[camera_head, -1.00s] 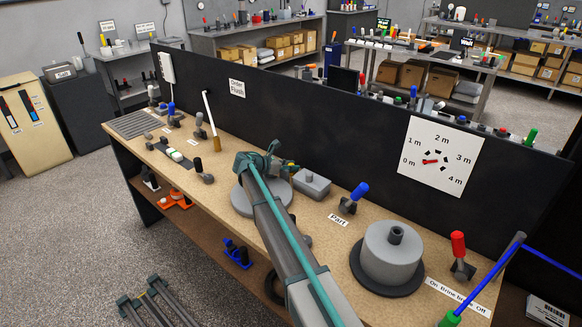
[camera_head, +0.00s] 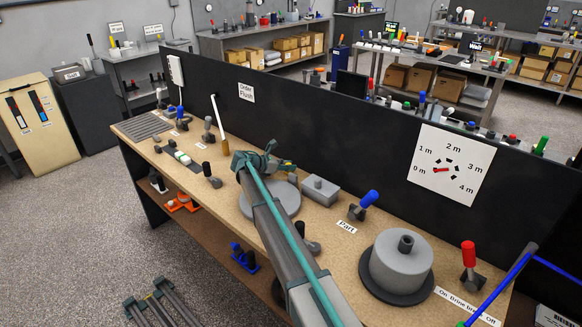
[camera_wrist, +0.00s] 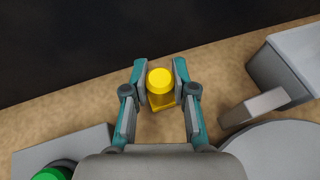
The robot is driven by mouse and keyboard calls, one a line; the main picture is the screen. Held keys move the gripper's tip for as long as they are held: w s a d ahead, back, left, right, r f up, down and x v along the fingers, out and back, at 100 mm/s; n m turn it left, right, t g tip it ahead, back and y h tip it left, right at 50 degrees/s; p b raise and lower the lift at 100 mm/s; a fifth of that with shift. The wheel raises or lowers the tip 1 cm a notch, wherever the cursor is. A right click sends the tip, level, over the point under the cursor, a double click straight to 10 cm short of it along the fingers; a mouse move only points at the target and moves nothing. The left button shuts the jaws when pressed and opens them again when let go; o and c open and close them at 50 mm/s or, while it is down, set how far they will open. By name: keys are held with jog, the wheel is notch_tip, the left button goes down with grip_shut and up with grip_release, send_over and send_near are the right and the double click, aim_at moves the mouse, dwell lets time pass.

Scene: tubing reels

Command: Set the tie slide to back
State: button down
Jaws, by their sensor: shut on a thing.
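A yellow knob (camera_wrist: 160,88), its label not visible, stands between my two fingers in the wrist view. My gripper (camera_wrist: 160,84) is shut on this yellow knob. In the head view my gripper (camera_head: 272,162) is at the back of the bench, low against the dark panel and behind a grey disc (camera_head: 288,203). I cannot tell from any label which part is the tie slide.
A grey box (camera_head: 320,189) stands right of my gripper. A grey block with a green knob (camera_wrist: 50,173) is at lower left in the wrist view. A blue-handled lever (camera_head: 368,199) and a grey reel (camera_head: 400,265) are further right. The dark panel (camera_head: 320,125) closes off the back.

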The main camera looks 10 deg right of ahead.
jog(key=c, duration=0.9)
grip_release()
jog(key=shift+w+a, duration=0.25)
jog(key=shift+s, duration=0.1)
jog(key=v, duration=1.1)
jog(key=shift+s+a+r, duration=0.1)
jog(key=shift+a+r, duration=0.05)
jog(key=shift+a, duration=0.25)
